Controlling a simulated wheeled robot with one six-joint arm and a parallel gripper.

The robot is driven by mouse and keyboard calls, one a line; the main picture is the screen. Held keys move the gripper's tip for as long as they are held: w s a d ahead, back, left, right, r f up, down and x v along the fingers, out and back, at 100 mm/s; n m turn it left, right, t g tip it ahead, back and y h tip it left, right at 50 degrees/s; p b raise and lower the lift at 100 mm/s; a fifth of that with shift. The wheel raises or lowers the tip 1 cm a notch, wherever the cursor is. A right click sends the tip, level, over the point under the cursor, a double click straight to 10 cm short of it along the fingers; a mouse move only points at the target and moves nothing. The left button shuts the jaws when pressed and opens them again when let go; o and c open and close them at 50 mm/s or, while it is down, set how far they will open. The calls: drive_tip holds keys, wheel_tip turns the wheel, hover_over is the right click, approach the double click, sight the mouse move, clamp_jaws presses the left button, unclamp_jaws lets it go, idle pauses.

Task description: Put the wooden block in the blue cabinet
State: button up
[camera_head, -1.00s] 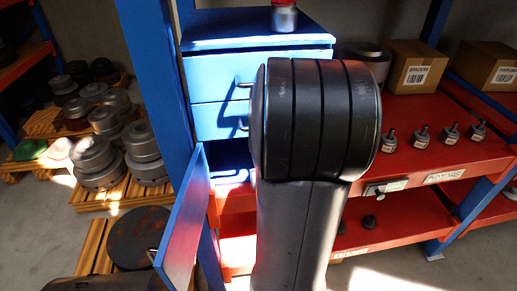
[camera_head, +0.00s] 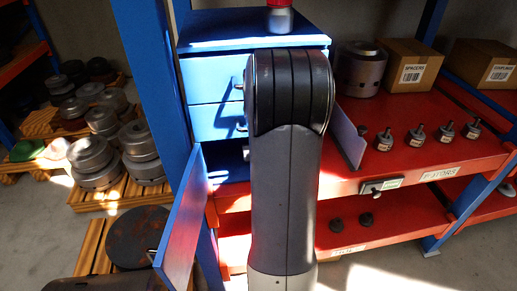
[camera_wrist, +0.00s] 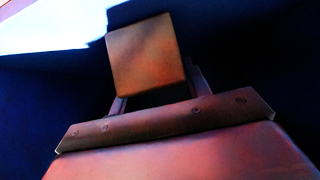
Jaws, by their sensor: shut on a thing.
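The blue cabinet (camera_head: 253,31) stands on the red shelf, with two closed drawers and an open lower compartment. Its blue door (camera_head: 183,222) hangs open to the left. My arm covers the right part of the compartment and hides my gripper in the head view. In the wrist view my gripper (camera_wrist: 155,92) is shut on the wooden block (camera_wrist: 145,55), a tan squarish piece held at the fingertips. Dark blue surfaces surround the block, with a bright patch at upper left. I cannot tell whether the block touches any surface.
A red-and-grey container (camera_head: 279,17) stands on top of the cabinet. To the right, the red shelf (camera_head: 413,160) holds several small metal parts, a thin upright panel (camera_head: 348,134), a metal cylinder (camera_head: 360,70) and cardboard boxes (camera_head: 402,66). Metal rotors (camera_head: 96,163) sit on pallets at left.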

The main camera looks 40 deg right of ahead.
drive_tip(key=shift+f, duration=0.2)
drive_tip(key=o, duration=1.1)
drive_tip(key=shift+r, duration=0.15)
drive_tip(key=shift+r, duration=0.2)
drive_tip(key=p+v, duration=0.3)
drive_tip(key=v, duration=0.9)
drive_tip(key=shift+f+p, duration=0.1)
drive_tip(key=shift+p, duration=0.3)
